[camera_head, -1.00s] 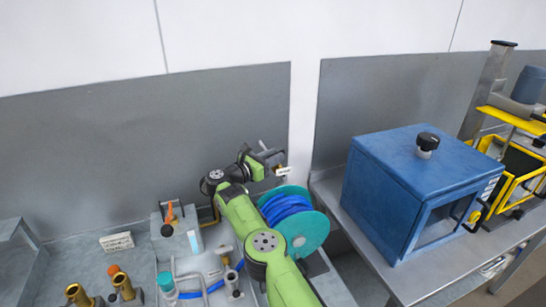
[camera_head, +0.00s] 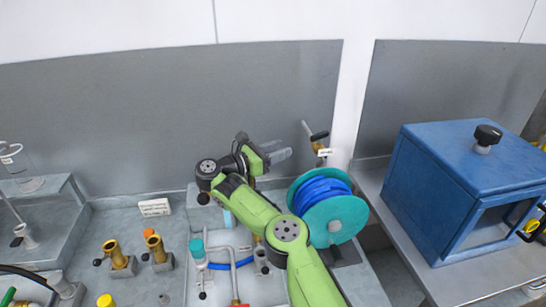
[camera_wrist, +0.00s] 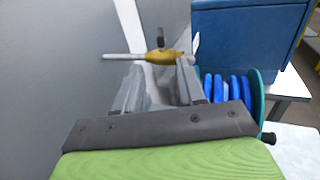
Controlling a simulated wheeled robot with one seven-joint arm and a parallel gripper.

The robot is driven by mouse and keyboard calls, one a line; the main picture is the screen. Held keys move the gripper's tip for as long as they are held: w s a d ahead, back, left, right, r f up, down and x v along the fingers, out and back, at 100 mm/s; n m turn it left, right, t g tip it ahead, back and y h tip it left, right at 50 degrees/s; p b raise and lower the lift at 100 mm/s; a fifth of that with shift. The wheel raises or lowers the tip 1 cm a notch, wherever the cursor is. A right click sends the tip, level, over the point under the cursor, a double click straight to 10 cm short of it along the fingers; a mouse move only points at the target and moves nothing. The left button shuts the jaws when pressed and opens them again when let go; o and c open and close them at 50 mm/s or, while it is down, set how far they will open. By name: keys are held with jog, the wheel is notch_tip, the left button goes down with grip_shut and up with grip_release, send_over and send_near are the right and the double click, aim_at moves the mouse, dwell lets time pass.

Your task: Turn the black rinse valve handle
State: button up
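The rinse valve is a small brass valve with a black handle (camera_head: 319,136), by the pale pillar above the hose reel. In the wrist view its yellow brass body (camera_wrist: 158,57) lies beyond the fingertips, with a grey pipe running left and a small dark handle part (camera_wrist: 160,38) above it. My gripper (camera_head: 287,153) is left of the valve and apart from it in the head view. In the wrist view my gripper (camera_wrist: 156,75) is open, its two grey fingers spread with nothing between them. The exact depth gap to the handle is hard to tell.
A teal reel with blue hose (camera_head: 326,205) stands just below the valve. A blue cabinet (camera_head: 450,190) is on the right bench. Brass fittings (camera_head: 116,252) and a white label card (camera_head: 154,207) are on the left bench. The grey wall panel (camera_head: 150,130) is close behind my gripper.

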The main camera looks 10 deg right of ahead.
jog(key=shift+v, duration=0.85)
jog(key=shift+o, duration=0.4)
